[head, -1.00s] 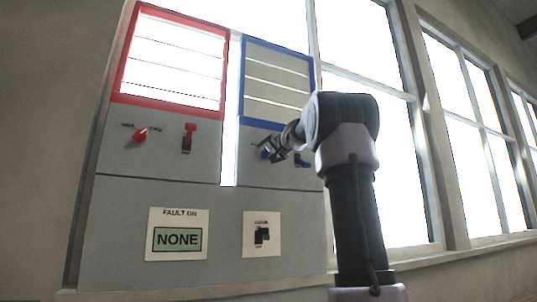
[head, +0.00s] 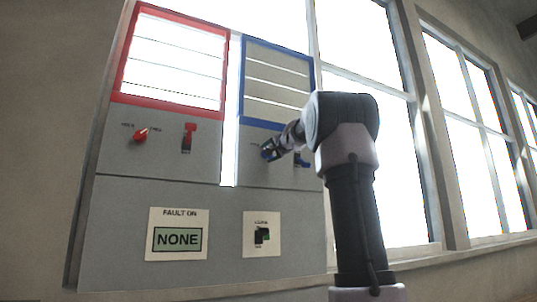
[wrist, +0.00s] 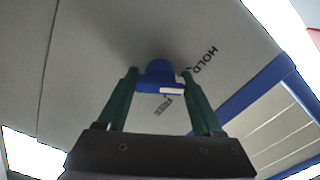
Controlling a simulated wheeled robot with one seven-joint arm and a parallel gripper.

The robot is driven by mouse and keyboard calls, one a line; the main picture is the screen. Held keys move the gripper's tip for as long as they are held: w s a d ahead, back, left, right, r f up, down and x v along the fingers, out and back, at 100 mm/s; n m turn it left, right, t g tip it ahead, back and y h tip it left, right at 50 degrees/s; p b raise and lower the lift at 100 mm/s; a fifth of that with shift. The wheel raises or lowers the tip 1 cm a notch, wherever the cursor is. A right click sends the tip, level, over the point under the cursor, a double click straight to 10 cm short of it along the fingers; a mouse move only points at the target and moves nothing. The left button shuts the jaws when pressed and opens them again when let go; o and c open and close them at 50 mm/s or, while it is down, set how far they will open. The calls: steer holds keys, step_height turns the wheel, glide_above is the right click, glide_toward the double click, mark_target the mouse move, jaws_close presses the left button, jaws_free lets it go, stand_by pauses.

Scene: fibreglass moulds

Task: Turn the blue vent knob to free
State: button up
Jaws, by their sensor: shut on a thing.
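The blue vent knob (wrist: 158,72) sits on the grey panel between the two green fingers of my gripper (wrist: 160,84) in the wrist view. The fingers are shut on it from both sides. A white mark shows on the knob's near right side. The HOLD label is up and right of the knob, and the FREE label is just below it, both seen tilted. In the head view my gripper (head: 270,152) is at the panel under the blue-framed vent and mostly hides the knob.
A blue lever (head: 302,160) is close right of my gripper. The blue-framed vent (head: 277,124) is above. A red knob (head: 140,135), red lever (head: 188,137) and red-framed vent (head: 168,102) are to the left. A sign (head: 179,215) below reads FAULT ON NONE.

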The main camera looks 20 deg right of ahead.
steer(key=m, duration=1.1)
steer(key=shift+m, duration=1.8)
steer(key=shift+f, duration=0.1)
steer(key=o, duration=1.4)
steer(key=shift+c, duration=0.2)
steer(key=shift+s, duration=0.1)
